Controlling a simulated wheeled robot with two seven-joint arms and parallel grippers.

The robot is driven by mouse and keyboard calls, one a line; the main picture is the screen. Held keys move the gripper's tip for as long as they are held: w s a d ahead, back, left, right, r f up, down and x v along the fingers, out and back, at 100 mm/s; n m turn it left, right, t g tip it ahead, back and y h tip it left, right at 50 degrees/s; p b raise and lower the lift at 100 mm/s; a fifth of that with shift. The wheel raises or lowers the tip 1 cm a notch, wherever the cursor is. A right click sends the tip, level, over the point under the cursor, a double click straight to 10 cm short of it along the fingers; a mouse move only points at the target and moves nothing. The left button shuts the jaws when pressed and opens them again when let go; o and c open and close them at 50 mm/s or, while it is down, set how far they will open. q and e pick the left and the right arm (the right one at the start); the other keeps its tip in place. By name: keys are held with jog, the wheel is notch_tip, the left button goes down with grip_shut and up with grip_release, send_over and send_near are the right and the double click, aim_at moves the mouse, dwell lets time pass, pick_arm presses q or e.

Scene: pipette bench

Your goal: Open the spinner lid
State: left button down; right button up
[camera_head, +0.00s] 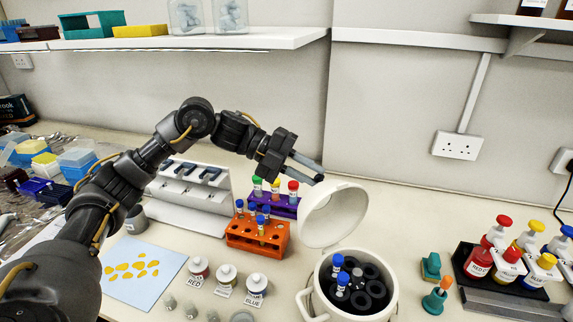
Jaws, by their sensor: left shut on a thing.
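The white spinner (307,302) stands at the bottom centre, with a black rotor inside that holds a few blue-capped tubes (341,283). Its round white lid (330,216) is raised and stands tilted up at the back of the spinner, so the rotor shows. My left gripper (318,178) reaches in from the left, with its fingertips at the lid's upper edge, shut on it. The exact contact is small and hard to see. My right gripper is not in view.
An orange rack (256,236) and a purple rack (285,207) with capped tubes stand left of the lid. Labelled bottles (227,279) stand left of the spinner. A black tray (466,262) of coloured-cap bottles is at right. A shelf (270,38) hangs above.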

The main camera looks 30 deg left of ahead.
pick_arm(q)
jog(key=shift+s+d+r, duration=0.25)
jog(key=shift+d+r, duration=0.05)
jog(key=shift+d, duration=0.1)
jog(key=shift+s+d+m+y, duration=0.15)
jog(key=shift+d+m+y, duration=0.05)
jog(key=shift+m+y, duration=0.1)
jog(key=c, duration=1.3)
grip_release()
jog(key=shift+o, duration=0.2)
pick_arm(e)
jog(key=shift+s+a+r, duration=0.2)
pick_arm(q)
jog(key=shift+a+r, duration=0.1)
jog(key=shift+a, duration=0.25)
jog(key=b+v, duration=0.2)
jog(key=v, duration=0.8)
jog(key=shift+b, duration=0.35)
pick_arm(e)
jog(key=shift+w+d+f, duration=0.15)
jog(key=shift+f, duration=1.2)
